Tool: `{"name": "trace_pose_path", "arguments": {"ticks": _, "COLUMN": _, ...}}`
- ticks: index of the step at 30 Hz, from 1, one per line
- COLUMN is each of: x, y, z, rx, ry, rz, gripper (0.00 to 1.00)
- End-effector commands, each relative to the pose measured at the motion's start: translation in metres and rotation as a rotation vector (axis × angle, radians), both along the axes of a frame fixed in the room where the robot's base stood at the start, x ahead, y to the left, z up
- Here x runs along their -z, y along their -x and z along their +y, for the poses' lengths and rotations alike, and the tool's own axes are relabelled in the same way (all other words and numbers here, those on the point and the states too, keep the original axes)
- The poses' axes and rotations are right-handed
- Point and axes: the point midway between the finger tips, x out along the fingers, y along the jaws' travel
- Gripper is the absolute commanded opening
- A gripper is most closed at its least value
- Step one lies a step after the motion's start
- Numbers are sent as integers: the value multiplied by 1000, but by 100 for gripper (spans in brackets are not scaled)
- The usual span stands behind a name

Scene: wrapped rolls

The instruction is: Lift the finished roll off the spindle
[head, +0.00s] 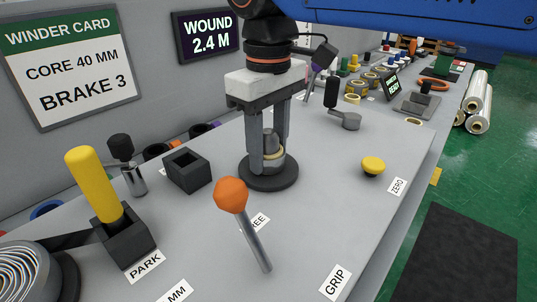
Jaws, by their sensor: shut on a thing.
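The finished roll (273,164), a small grey and cream ring, sits low around the grey spindle (270,138). The spindle stands on a round black base (268,183) on the grey bench. My gripper (270,160) points straight down with a finger on each side of the roll, shut on it. The fingers hide part of the roll. The roll is down at the base; I cannot tell if there is a gap under it.
On the bench (320,215), an orange-knobbed lever (231,195) leans in front of the spindle. A yellow handle (94,183) stands in the PARK socket, left of an empty black socket (187,170). A yellow button (373,165) is to the right. A black-handled crank (340,105) stands behind.

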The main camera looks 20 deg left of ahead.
Motion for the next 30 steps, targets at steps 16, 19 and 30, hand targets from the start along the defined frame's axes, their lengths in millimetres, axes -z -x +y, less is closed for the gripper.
{"name": "trace_pose_path", "arguments": {"ticks": 16, "x": -66, "y": -1, "z": 1, "rx": 0, "ry": -3, "rz": -1, "gripper": 17}}
{"name": "trace_pose_path", "arguments": {"ticks": 19, "x": -81, "y": 0, "z": 1, "rx": 0, "ry": -1, "rz": 0, "gripper": 17}}
{"name": "trace_pose_path", "arguments": {"ticks": 30, "x": -101, "y": 0, "z": 0, "rx": 0, "ry": 0, "rz": 0, "gripper": 17}}
